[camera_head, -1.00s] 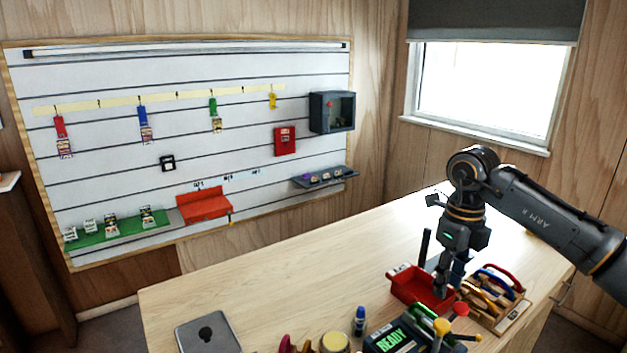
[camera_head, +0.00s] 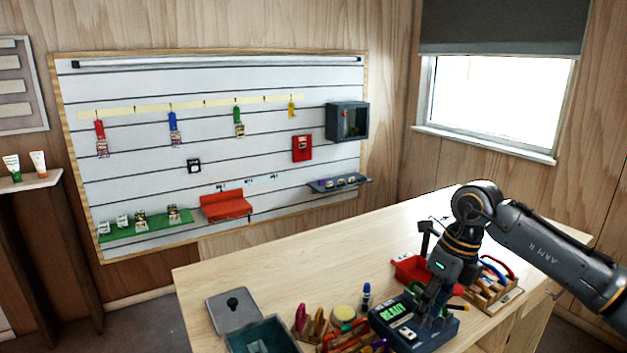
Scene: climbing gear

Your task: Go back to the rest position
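My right arm comes in from the right, and its dark gripper (camera_head: 427,306) points down over the dark device (camera_head: 440,333) with a green READY display. The fingers blend with the device behind them, so I cannot tell whether they are apart or whether they touch it. Nothing clearly shows held in them. My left gripper is not in view.
A red bin (camera_head: 408,268) and a wooden tool rack (camera_head: 488,297) stand behind the gripper on the wooden bench (camera_head: 300,262). A teal bin (camera_head: 262,338), a grey plate (camera_head: 234,311) and loose tools lie to the left.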

